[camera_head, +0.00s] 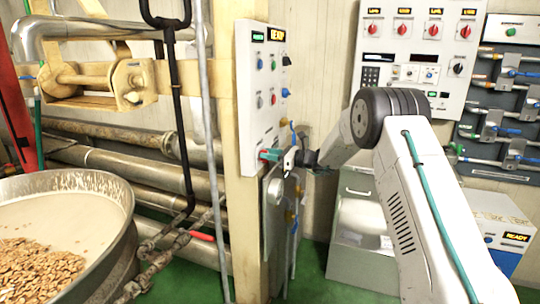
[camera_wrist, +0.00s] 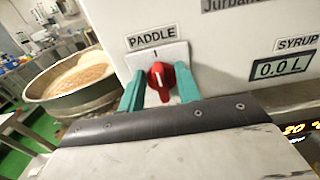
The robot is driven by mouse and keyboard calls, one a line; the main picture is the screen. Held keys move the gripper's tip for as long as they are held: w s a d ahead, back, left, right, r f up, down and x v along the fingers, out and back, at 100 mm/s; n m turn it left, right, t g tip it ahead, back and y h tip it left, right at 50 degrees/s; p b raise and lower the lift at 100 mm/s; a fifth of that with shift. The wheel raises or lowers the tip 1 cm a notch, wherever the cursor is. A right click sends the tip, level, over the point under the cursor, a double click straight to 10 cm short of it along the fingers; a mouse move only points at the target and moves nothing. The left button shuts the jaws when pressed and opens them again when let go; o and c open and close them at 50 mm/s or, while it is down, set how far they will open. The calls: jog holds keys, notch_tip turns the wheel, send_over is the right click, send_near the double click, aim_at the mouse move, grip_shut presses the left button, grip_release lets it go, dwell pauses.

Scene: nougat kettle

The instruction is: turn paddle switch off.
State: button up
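The paddle switch (camera_wrist: 161,81) is a red rotary knob under a "PADDLE" label, on the front of a white control panel (camera_head: 262,95). A white line on the knob points roughly up toward a mark on the plate above it. My gripper (camera_wrist: 160,92) has its two teal fingers open, one on each side of the knob, with gaps visible between them and it.
A large kettle (camera_head: 75,180) with brown nuts and pale mix stands at the left. A "SYRUP" display (camera_wrist: 281,68) reading 0.0 L is right of the switch. Pipes and gauges (camera_head: 274,191) sit below the panel. Another panel (camera_head: 420,50) is on the back wall.

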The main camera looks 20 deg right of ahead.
grip_shut()
jog(key=shift+n, duration=0.4)
jog(key=n, duration=0.5)
jog(key=s+n, duration=0.1)
jog(key=n, duration=0.2)
jog(key=shift+a+f, duration=0.3)
jog(key=n, duration=0.4)
jog(key=shift+a+f+n, duration=0.1)
jog(key=shift+f+n, duration=0.15)
jog(key=shift+n, duration=0.15)
jog(key=shift+s+f+n, duration=0.1)
jog(key=shift+f+n, duration=0.05)
jog(key=shift+n, duration=0.9)
jog(key=shift+f+n, duration=0.1)
jog(key=shift+n, duration=0.95)
grip_release()
